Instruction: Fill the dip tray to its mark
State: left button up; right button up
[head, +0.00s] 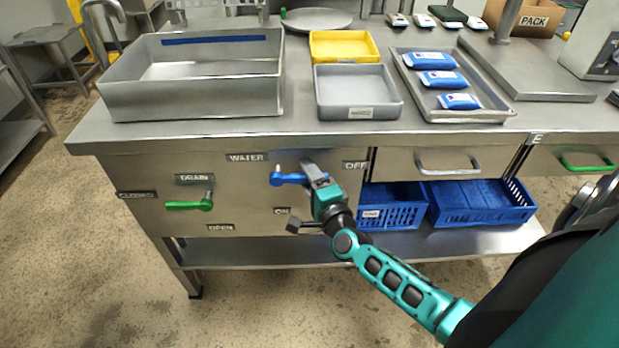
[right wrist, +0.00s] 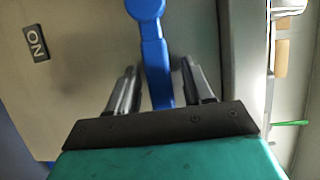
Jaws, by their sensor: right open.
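The dip tray (head: 190,103) is a large steel basin on the left of the bench, with a blue mark line (head: 215,39) high on its far inner wall. I see no clear water in it. The blue water lever (head: 284,178) on the front panel points right, towards the OFF label (head: 355,165); the ON label (head: 281,210) is below. The green drain lever (head: 185,206) points left, towards CLOSED (head: 136,195). My right gripper (head: 312,170) is open at the blue lever; in the right wrist view the lever (right wrist: 157,65) runs between its fingers. My left gripper is not in view.
A grey tray (head: 357,111), a yellow tray (head: 343,36) and a steel tray (head: 463,116) with blue-and-white packs stand right of the basin. Blue crates (head: 480,203) sit on the shelf below. A drawer handle (head: 447,168) sticks out right of my gripper.

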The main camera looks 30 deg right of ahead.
grip_shut()
dwell(0.5)
